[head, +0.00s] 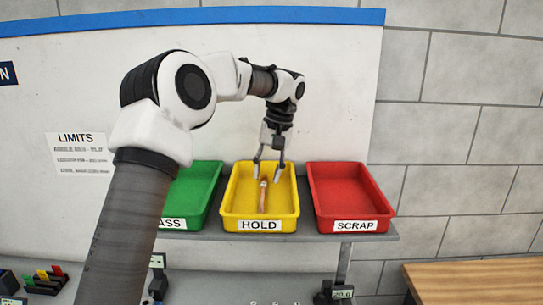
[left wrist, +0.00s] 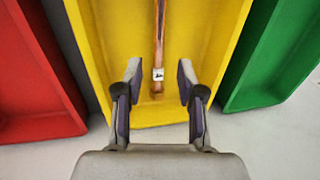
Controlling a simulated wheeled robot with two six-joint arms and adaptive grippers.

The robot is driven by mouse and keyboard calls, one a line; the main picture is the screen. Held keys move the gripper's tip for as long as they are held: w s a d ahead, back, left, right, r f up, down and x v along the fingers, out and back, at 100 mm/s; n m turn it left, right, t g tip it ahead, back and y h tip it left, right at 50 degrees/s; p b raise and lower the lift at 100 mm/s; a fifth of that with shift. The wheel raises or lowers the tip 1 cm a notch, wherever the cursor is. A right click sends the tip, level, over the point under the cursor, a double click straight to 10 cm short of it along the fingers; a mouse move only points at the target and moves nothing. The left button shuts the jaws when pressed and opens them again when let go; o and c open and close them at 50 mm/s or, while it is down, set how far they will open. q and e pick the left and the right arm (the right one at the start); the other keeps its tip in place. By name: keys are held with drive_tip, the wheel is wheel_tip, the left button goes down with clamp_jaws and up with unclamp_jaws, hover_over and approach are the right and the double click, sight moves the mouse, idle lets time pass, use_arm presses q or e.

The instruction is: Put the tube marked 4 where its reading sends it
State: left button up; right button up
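A copper tube (head: 263,197) lies lengthwise in the yellow tray (head: 289,216) labelled HOLD. In the left wrist view the tube (left wrist: 160,30) carries a small white tag with a dark mark too small to read surely. My left gripper (head: 268,177) points down over the yellow tray. Its fingers (left wrist: 159,75) are spread on either side of the tube's line, with gaps to the tube, and it holds nothing. The green tray (head: 204,196), its label partly hidden by my left arm, stands left of HOLD. The red tray (head: 350,190) labelled SCRAP stands right. My right gripper is not in view.
The trays stand on a grey shelf (head: 300,237). A LIMITS sheet (head: 82,153) with small blurred text hangs on the back board. Below are a rack of coloured pieces (head: 45,280) and a small display (head: 343,294) seeming to read 20.0. A wooden top (head: 475,280) is at right.

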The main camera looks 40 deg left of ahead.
use_arm(q)
drive_tip(key=v, duration=0.7)
drive_tip(key=shift+r, duration=0.35)
drive_tip(key=shift+d, duration=0.15)
